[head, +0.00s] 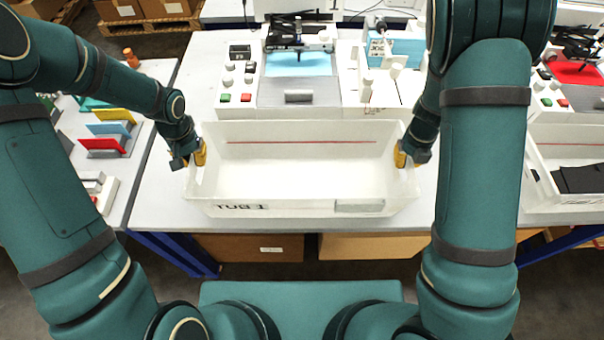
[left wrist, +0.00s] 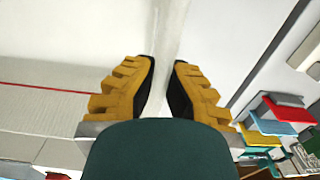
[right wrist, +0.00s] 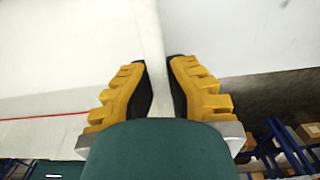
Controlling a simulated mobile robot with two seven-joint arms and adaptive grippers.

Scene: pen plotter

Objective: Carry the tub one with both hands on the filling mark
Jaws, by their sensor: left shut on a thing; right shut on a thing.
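Tub one, a white open box marked "TUB 1" (head: 300,208), is at the front edge of the white table in the head view. It looks empty, with a red line along its inner far wall. My left gripper (head: 200,153) is shut on the tub's left wall, and the wall shows between its fingers in the left wrist view (left wrist: 164,88). My right gripper (head: 400,155) is shut on the right wall, which runs between its fingers in the right wrist view (right wrist: 158,85). I cannot tell whether the tub's base touches the table.
A pen plotter (head: 300,92) with buttons stands behind the tub. Another white tub (head: 575,200) with dark contents is at the right. Coloured plates in a rack (head: 105,145) stand on the left table. Cardboard boxes (head: 250,247) are under the table.

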